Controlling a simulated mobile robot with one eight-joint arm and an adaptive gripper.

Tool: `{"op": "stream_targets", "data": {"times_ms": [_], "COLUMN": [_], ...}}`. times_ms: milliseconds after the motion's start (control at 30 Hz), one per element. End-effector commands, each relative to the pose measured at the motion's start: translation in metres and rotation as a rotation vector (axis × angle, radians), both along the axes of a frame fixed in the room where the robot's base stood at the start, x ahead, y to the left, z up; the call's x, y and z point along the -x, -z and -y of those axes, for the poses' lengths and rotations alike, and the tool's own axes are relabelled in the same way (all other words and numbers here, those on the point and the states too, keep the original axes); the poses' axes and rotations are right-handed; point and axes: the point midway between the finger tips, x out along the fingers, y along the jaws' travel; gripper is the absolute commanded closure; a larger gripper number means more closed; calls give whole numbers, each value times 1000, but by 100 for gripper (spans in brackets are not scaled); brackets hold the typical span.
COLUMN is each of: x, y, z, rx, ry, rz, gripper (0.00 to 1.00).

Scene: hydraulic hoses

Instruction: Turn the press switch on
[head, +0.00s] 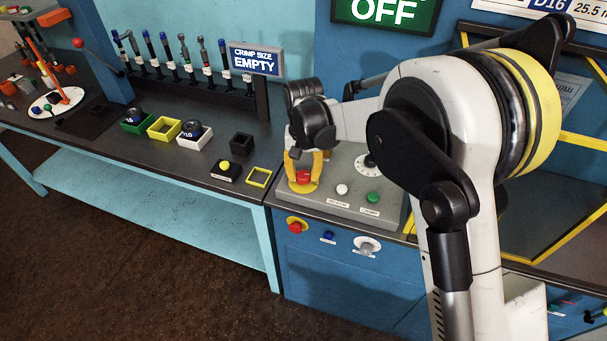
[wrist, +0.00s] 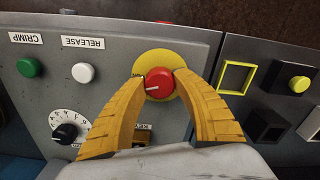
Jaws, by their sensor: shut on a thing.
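The press switch is a red knob (head: 303,177) with a white mark, set on a yellow disc (wrist: 173,59) on the grey press panel (head: 336,205). In the wrist view the red knob (wrist: 159,84) sits between my yellow fingertips, and its white mark points left. My gripper (head: 303,181) reaches down onto the panel and is shut on the knob, one finger on each side; it also fills the lower wrist view (wrist: 159,81). The green sign (head: 388,12) above reads OFF at its visible part; its top is cut off.
White release (head: 342,189) and green crimp (head: 372,198) buttons and a dial (head: 371,162) lie right of the knob. Left on the bench are a black box with a yellow button (head: 225,170) and a yellow square frame (head: 260,177). Several tools stand behind.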

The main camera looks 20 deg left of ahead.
Motion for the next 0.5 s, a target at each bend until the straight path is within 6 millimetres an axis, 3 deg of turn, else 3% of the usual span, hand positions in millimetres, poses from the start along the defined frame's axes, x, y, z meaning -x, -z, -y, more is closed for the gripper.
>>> {"op": "stream_targets", "data": {"times_ms": [500], "x": [0], "y": [0], "z": [0], "rx": [0], "ry": [284], "rz": [0], "gripper": [95]}}
